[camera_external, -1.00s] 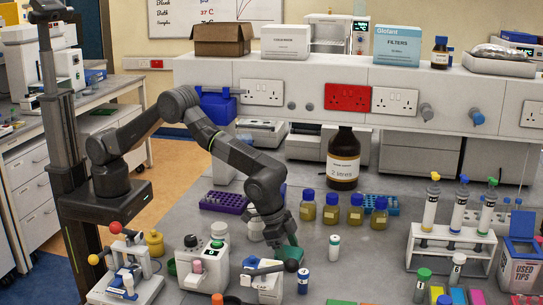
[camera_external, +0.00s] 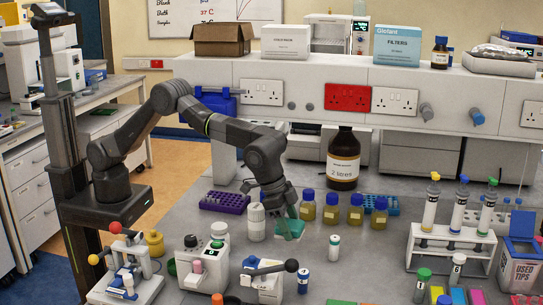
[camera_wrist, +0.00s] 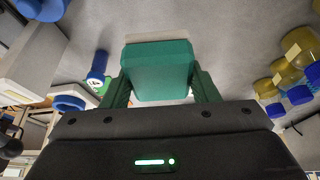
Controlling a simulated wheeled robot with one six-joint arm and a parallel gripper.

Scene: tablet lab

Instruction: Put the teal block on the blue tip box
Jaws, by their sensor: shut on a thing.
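My gripper (camera_external: 280,212) is shut on the teal block (camera_external: 289,229). The wrist view shows the teal block (camera_wrist: 158,70) between the two fingers. In the external view the block hangs at the near left of several amber bottles, seemingly above the bench, though its exact height is hard to tell. A low blue box with a pattern of holes (camera_external: 392,205), likely the blue tip box, sits behind the bottles to the right and is partly hidden by them. The block is apart from it.
Amber bottles with blue caps (camera_external: 331,209) stand between my gripper and the blue box. A large brown bottle (camera_external: 343,165) is behind. A purple rack (camera_external: 224,202) and white bottle (camera_external: 256,222) are left.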

